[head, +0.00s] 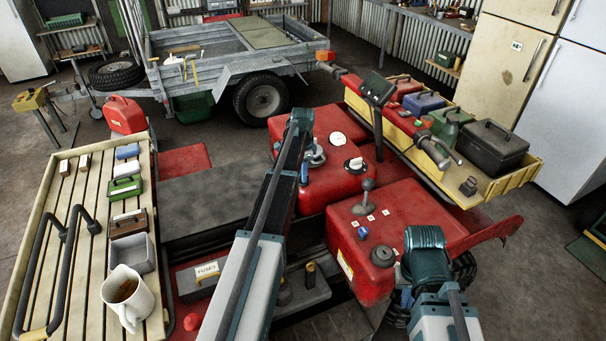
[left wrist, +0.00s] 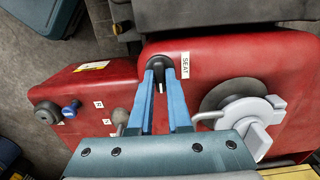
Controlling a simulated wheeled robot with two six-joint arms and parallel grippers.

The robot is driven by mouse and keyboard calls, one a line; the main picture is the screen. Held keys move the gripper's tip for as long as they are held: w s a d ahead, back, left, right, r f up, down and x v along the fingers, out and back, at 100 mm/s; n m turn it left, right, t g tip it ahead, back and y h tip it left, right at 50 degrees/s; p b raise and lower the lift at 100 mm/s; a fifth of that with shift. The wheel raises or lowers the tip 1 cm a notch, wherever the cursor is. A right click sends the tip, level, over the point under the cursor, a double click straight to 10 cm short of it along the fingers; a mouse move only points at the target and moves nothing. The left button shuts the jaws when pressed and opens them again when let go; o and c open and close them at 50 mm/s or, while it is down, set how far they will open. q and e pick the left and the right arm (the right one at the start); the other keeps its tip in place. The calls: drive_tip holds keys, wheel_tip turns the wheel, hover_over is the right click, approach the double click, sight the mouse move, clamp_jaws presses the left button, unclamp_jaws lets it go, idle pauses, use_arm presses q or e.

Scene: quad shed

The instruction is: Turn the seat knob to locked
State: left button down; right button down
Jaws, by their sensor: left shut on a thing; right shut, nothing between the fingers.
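The seat knob (left wrist: 160,66) is a small black knob on the red body (left wrist: 230,62), beside a white label reading SEAT (left wrist: 186,65) in the left wrist view. My left gripper (left wrist: 160,72) has its two blue fingers on either side of the knob and is shut on it. A short pale mark shows between the fingers, below the knob. Which setting it points to cannot be read. In the head view my left gripper (head: 304,174) reaches down to the red body, and the knob cannot be made out there.
A grey lever (head: 367,186), a blue knob (head: 363,233) and white caps stand on the red bodywork. The black seat (head: 215,195) is left of my left arm. A slatted rack (head: 70,190) holds a mug (head: 128,300). A yellow rack (head: 500,178) holds several cans and boxes.

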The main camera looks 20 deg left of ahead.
use_arm(q)
drive_tip(key=c, duration=0.9)
unclamp_jaws()
drive_tip(key=shift+o, duration=0.2)
wheel_tip(320, 180, up, 14)
drive_tip(key=p, duration=1.4)
drive_tip(key=shift+d+f, duration=0.1)
drive_tip(key=shift+f, duration=0.05)
